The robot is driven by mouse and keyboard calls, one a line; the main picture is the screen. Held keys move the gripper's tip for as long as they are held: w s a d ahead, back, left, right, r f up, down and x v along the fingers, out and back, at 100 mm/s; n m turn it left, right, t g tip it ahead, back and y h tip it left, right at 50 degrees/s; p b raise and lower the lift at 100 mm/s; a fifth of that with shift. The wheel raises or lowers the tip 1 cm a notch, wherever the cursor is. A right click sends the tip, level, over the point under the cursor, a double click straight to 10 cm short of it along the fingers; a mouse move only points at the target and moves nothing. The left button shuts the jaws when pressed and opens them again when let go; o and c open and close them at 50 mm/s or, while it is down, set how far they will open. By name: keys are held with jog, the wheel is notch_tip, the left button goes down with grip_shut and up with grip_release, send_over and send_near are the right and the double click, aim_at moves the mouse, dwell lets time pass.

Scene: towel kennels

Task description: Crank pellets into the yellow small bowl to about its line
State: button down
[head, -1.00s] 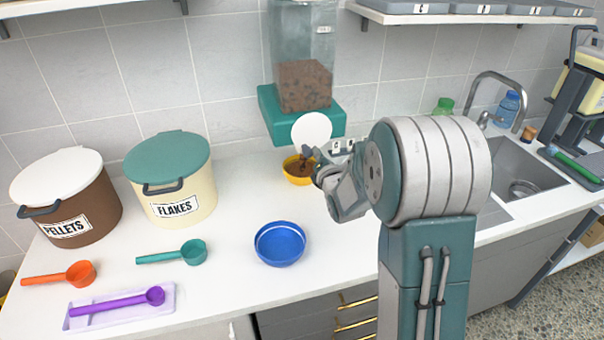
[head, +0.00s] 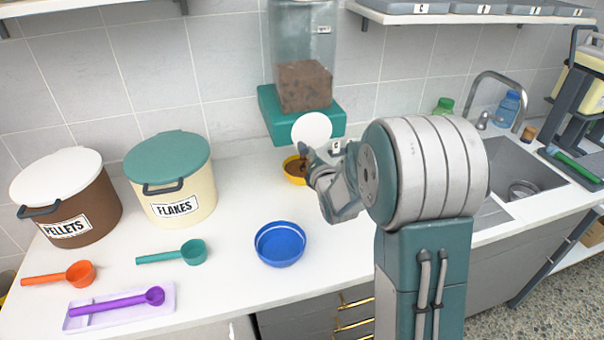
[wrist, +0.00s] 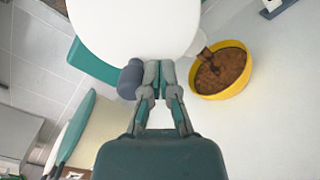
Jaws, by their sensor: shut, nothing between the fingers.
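The yellow small bowl (head: 293,181) stands on the counter below the pellet dispenser (head: 305,45), partly hidden by my gripper. In the wrist view the bowl (wrist: 226,95) holds a broad layer of brown pellets (wrist: 222,70). A small brown shape, perhaps falling pellets, shows at its left rim. I cannot make out its line. The dispenser's clear hopper holds brown pellets, and a white disc (head: 312,131) is on its front. In the wrist view a dark grey knob (wrist: 130,79) sits at the disc's edge. My gripper (wrist: 160,72) is shut and empty, close beside the knob; contact is unclear.
A blue bowl (head: 280,245) stands in front. To the left are the PELLETS bin (head: 85,205), the FLAKES bin (head: 180,200), an orange scoop (head: 78,273), a teal scoop (head: 192,253) and a purple scoop (head: 120,302) on a tray. A sink (head: 525,170) is at right.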

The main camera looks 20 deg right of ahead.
jog(key=shift+s, duration=0.15)
jog(key=s, duration=0.8)
jog(key=shift+s, duration=0.2)
dwell(0.8)
jog(key=s+a+r+m+g, duration=0.1)
jog(key=s+m+g, duration=0.3)
jog(key=s+m, duration=0.5)
jog(key=s+a+r+m+g, duration=0.2)
jog(key=s+a+m+g, duration=0.1)
jog(key=s+m, duration=0.6)
jog(key=s+a+r+m+g, duration=0.2)
jog(key=s+m+g, duration=0.3)
jog(key=s+m, duration=0.4)
jog(key=shift+s+a, duration=0.4)
jog(key=shift+a, duration=0.05)
